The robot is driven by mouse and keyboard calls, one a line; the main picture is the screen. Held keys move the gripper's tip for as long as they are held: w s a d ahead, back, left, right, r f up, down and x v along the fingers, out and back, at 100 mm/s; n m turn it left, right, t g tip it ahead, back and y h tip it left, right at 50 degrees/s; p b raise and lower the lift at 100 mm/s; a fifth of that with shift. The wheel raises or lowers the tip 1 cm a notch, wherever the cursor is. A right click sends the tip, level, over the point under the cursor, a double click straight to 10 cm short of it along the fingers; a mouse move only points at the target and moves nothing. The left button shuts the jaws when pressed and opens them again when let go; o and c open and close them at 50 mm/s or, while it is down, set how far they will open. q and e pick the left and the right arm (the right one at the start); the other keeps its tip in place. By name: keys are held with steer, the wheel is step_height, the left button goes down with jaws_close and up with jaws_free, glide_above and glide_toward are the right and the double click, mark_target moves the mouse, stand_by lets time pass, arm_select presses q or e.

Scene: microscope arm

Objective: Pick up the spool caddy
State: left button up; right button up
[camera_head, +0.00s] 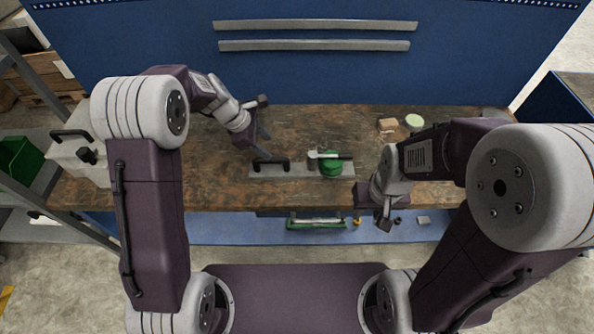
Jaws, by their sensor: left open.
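The spool caddy appears to be the flat grey tray (300,171) near the front edge of the wooden workbench. It has a black handle (270,162) at its left end and a green spool (331,168) toward its right end. My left gripper (265,143) is open and empty, just above and behind the black handle, with no clear contact. My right gripper (384,221) hangs at the bench's front edge, right of the tray, and its jaws are too unclear to read.
The workbench (300,125) is clear behind the tray. A tan block (387,125) and a pale green disc (414,121) lie at the back right. A light grey case (78,160) stands at the left. A lower blue shelf (270,230) holds a green-and-white item and small parts.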

mark_target(279, 158)
arm_select(q)
steer(key=x, duration=0.4)
steer(key=shift+w, duration=0.1)
steer(key=x, duration=0.4)
steer(key=shift+s+p, duration=0.3)
steer(key=shift+w+d+f, duration=0.2)
steer(key=shift+f, duration=0.25)
jaws_close()
steer(key=shift+r, duration=0.15)
stand_by(0.3)
